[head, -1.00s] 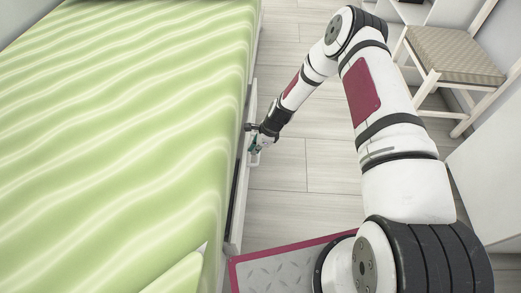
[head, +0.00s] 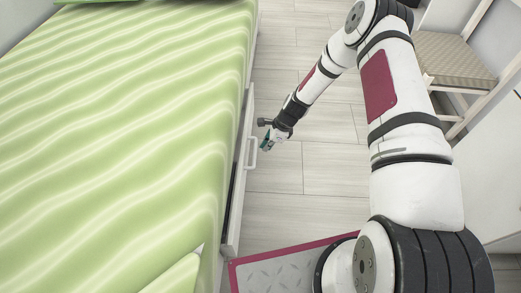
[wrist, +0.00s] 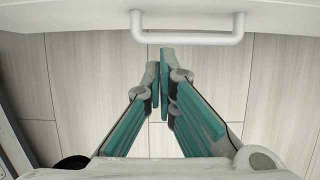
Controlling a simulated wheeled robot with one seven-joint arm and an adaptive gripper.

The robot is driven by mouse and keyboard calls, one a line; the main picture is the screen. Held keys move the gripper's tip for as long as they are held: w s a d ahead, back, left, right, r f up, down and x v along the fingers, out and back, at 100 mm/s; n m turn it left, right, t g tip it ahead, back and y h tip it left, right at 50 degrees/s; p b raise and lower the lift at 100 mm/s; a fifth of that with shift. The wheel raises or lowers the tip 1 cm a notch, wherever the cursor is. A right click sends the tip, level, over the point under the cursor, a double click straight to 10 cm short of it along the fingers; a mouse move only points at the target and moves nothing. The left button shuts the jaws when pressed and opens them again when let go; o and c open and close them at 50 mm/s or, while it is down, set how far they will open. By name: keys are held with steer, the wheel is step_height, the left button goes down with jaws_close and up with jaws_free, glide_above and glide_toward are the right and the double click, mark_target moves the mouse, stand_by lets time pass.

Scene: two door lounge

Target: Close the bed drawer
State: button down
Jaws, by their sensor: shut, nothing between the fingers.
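The bed drawer (head: 235,215) is a long white front low along the right side of the green-covered bed (head: 130,130). A dark narrow gap shows between it and the bed, so it stands slightly open. Its white bar handle (head: 253,152) faces right. The handle also spans the top of the wrist view (wrist: 190,40), below the drawer front (wrist: 90,15). My gripper (head: 265,142) is just right of the handle, with a small gap between them in the head view. In the wrist view its teal fingers (wrist: 160,60) are shut and empty, their tips near the handle's left end.
Pale plank floor (head: 300,200) lies clear right of the drawer. A chair with a woven seat (head: 450,60) and white furniture (head: 495,170) stand at the right.

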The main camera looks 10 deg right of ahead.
steer(key=p+v, duration=0.1)
steer(key=v, duration=0.3)
steer(key=t+y, duration=0.2)
steer(key=y, duration=0.5)
glide_toward(241, 157)
steer(key=shift+w+a+f, duration=0.2)
steer(key=shift+a+f, duration=0.4)
steer(key=shift+f, duration=0.4)
steer(key=shift+w+a+f, duration=0.2)
steer(key=shift+a+f, duration=0.4)
steer(key=shift+f, duration=0.35)
steer(key=shift+w+a+f, duration=0.2)
steer(key=shift+a+f, duration=0.4)
steer(key=shift+f, duration=0.4)
steer(key=a, duration=0.2)
steer(key=w+a+b, duration=0.1)
steer(key=a, duration=0.1)
steer(key=shift+w+a, duration=0.15)
steer(key=shift+a, duration=0.35)
